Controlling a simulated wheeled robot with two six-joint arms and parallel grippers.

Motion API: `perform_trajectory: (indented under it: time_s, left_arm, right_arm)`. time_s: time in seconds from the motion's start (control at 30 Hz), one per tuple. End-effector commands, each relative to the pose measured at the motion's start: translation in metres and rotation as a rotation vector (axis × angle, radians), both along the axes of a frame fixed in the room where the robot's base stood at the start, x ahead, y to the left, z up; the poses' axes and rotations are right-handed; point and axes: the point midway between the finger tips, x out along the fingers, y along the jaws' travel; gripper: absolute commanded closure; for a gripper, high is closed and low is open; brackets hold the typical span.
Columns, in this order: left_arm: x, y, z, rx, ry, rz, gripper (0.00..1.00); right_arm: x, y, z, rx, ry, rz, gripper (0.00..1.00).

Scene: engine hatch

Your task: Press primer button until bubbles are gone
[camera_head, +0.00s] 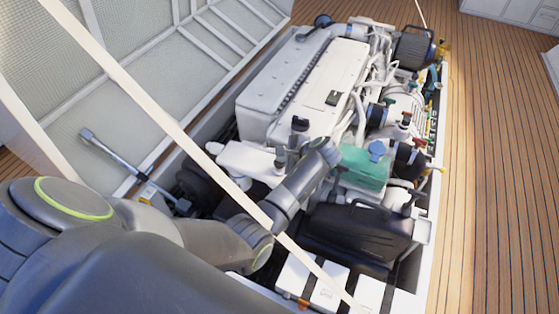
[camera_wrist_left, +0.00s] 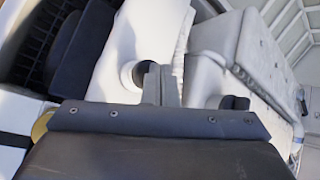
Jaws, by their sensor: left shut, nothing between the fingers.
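My left arm reaches from the lower left over the front of the white engine (camera_head: 310,75). In the head view my left gripper (camera_head: 324,150) is at the arm's far end, close to a dark upright fitting (camera_head: 300,126). In the left wrist view my left gripper (camera_wrist_left: 161,78) has its fingers together and empty, pointing at white engine parts. A dark round opening or cap (camera_wrist_left: 132,75) is just left of the fingertips; contact cannot be told. I cannot pick out the primer button or any bubbles for certain. My right gripper is not in view.
A green translucent tank (camera_head: 363,167) with a blue cap (camera_head: 376,151) stands right of the gripper. A black box (camera_head: 355,232) is in front. Thin pale struts cross the view. The raised hatch (camera_head: 190,50) is at left; wooden deck (camera_head: 495,170) lies clear at right.

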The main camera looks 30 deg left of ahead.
Motion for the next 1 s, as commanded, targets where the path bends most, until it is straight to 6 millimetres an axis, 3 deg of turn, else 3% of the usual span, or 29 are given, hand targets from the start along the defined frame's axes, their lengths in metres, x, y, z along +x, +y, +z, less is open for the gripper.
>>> perform_trajectory:
  time_s: [1.0]
  left_arm:
    - [-0.0007, -0.0001, -0.0106, -0.001, 0.003, 0.001, 1.0]
  right_arm:
    - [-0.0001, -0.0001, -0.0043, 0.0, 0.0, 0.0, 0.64]
